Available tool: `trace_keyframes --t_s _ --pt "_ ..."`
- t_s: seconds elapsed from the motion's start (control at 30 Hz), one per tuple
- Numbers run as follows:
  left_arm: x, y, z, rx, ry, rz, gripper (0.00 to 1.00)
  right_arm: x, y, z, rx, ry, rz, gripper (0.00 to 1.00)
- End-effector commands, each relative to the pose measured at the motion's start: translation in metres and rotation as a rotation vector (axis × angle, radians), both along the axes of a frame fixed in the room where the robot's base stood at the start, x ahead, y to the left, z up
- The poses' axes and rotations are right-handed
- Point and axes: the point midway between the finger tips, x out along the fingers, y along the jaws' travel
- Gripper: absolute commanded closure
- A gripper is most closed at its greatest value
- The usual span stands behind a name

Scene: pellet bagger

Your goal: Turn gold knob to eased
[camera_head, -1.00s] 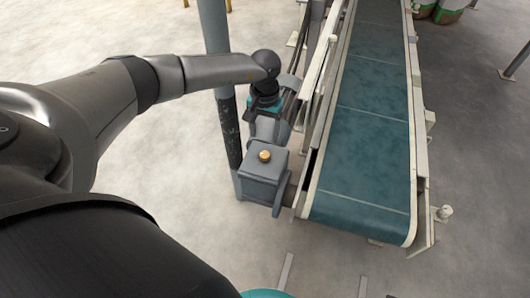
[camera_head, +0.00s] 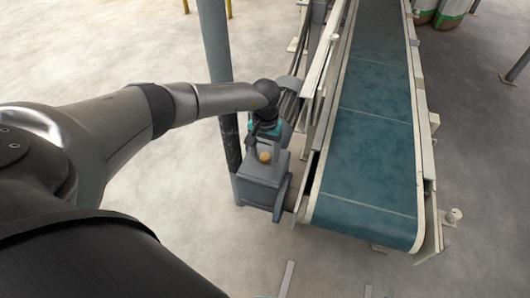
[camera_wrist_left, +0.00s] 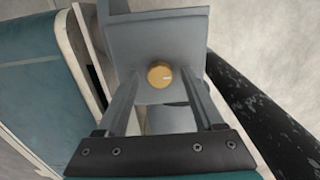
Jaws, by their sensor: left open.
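The gold knob (camera_head: 264,157) sits on top of a grey box (camera_head: 262,183) beside the conveyor's near end. In the left wrist view the round knob (camera_wrist_left: 159,75) shows a short pale mark toward its right side. My left gripper (camera_head: 263,147) is above the box, close to the knob. In the left wrist view its two fingers are spread apart, one on each side of the knob, with gaps between them and it. The left gripper is open and empty. Any label around the knob is not readable. My right gripper is not in view.
A conveyor with a teal belt (camera_head: 372,150) and pale side rails runs just right of the box. A grey and black post (camera_head: 217,50) stands left of the box, close to my arm. Open concrete floor (camera_head: 190,210) lies to the left and front.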

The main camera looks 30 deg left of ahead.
Motion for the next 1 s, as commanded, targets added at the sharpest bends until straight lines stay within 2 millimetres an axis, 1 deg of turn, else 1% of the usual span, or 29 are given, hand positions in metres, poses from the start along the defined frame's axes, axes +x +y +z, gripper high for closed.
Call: trace_keyframes --t_s 0.2,0.8,0.83,1.0 --pt "0.0 0.0 0.0 0.0 0.0 0.0 0.31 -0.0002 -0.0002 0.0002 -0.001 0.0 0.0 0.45" --pt "0.0 0.0001 0.0001 0.0 0.0 0.0 0.98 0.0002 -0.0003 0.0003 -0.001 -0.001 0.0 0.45" --pt "0.0 0.0001 0.0002 0.0 0.0 0.0 1.0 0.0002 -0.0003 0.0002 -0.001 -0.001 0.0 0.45" --pt "0.0 0.0001 0.0002 0.0 0.0 0.001 1.0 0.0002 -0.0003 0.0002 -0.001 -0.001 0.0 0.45"
